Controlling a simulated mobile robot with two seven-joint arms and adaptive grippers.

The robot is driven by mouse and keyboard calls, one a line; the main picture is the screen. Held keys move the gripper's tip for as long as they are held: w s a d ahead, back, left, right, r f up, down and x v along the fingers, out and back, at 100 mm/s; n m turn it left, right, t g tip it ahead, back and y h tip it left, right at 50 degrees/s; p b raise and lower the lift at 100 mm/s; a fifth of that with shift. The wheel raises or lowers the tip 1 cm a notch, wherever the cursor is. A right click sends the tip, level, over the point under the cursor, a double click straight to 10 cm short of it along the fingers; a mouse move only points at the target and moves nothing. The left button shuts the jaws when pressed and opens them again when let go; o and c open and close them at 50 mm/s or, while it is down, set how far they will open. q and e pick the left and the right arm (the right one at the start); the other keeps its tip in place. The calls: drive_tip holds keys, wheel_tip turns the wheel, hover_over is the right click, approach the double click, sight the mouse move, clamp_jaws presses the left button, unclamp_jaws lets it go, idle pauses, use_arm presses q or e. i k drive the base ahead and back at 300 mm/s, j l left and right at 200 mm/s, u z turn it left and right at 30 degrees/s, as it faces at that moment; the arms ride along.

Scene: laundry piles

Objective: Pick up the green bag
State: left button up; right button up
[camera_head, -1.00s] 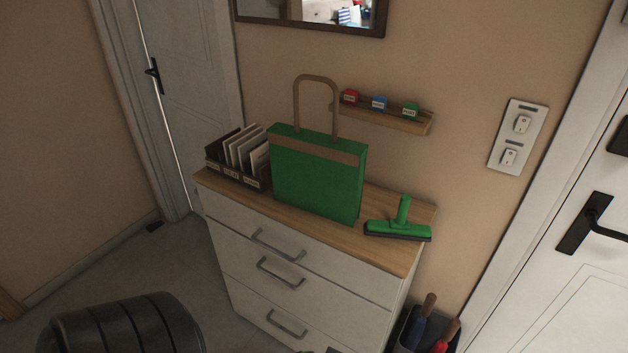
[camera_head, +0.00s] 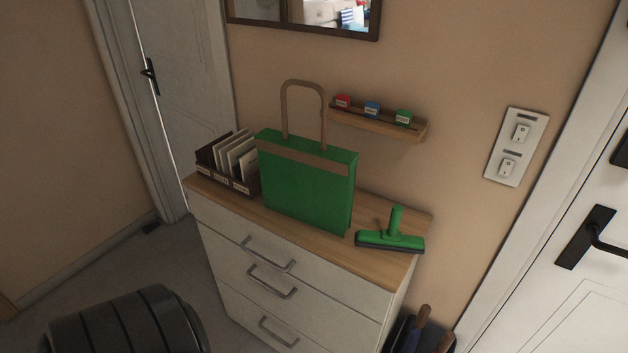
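The green bag (camera_head: 305,188) stands upright on the wooden top of a white chest of drawers (camera_head: 290,262). It has a brown band near its top edge and a tall brown loop handle (camera_head: 304,84) sticking up above it. Neither of my grippers shows in the head view. A dark, ribbed rounded shape at the lower left appears to be part of my own arm. Nothing touches the handle.
A file box (camera_head: 228,163) with papers stands left of the bag. A green squeegee (camera_head: 390,236) lies to its right. A small wall shelf (camera_head: 378,122) with red, blue and green blocks is behind. A bin with brown-handled tools (camera_head: 412,330) stands right of the drawers.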

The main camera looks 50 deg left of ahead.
sight(312, 183)
drive_tip(key=i+u, duration=0.15)
drive_tip(key=u, duration=0.3)
drive_tip(key=i+l+u, duration=0.1)
drive_tip(key=u, duration=0.4)
drive_tip(key=i, duration=0.05)
